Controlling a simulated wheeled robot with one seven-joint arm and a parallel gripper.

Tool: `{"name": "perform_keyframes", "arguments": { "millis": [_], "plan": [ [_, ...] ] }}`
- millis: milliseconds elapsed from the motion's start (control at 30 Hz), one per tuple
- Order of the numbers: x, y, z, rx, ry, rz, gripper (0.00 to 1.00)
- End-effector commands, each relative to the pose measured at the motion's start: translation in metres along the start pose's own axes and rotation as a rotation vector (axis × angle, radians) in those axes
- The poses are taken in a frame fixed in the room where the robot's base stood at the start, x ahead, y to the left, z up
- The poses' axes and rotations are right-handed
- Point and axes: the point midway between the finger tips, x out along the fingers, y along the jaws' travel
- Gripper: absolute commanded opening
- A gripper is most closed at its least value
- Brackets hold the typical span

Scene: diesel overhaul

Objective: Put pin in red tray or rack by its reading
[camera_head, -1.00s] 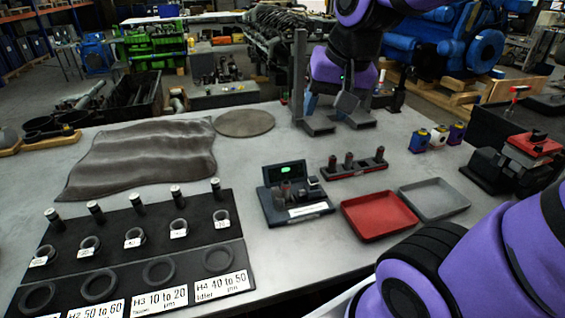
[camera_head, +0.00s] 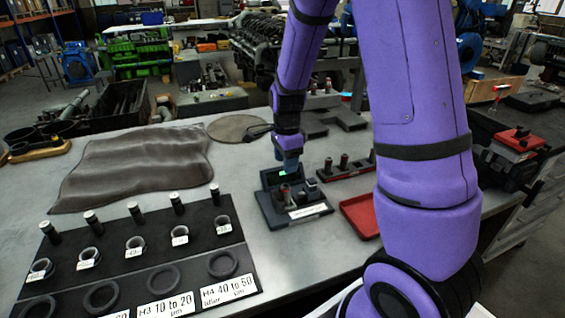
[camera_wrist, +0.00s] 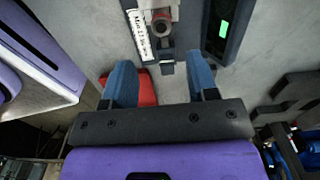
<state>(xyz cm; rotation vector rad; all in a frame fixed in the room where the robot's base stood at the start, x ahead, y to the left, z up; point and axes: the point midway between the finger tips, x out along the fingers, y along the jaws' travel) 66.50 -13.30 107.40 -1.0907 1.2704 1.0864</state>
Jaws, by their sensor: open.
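The gauge (camera_head: 312,211) is a dark block with a small green-lit display (camera_head: 283,173) and a white label; its digits are too small to read. A reddish-brown pin (camera_head: 286,195) stands upright on it, and shows from above in the wrist view (camera_wrist: 161,17). My gripper (camera_head: 289,166) is open and empty, above the gauge's back part in the head view; its blue fingers (camera_wrist: 162,78) are apart, with the pin beyond them. The red tray (camera_head: 357,216) is partly hidden by my arm; a red piece, apparently it, shows between the fingers. The rack (camera_head: 333,173) holds upright pins.
At front left a black board (camera_head: 205,232) holds rings and upright pins beside labels such as H3 10 to 20 and H4 40 to 50. A grey cloth mat (camera_head: 130,170) lies behind it. A black case with a red top (camera_head: 516,140) stands at right.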

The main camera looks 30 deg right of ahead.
Motion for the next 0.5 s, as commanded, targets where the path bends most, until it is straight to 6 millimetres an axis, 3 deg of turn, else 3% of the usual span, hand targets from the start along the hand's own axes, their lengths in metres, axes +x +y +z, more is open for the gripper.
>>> {"name": "perform_keyframes", "arguments": {
  "millis": [500],
  "plan": [
    [0.038,-0.002,-0.003,0.043,0.007,0.012,0.53]
  ]
}}
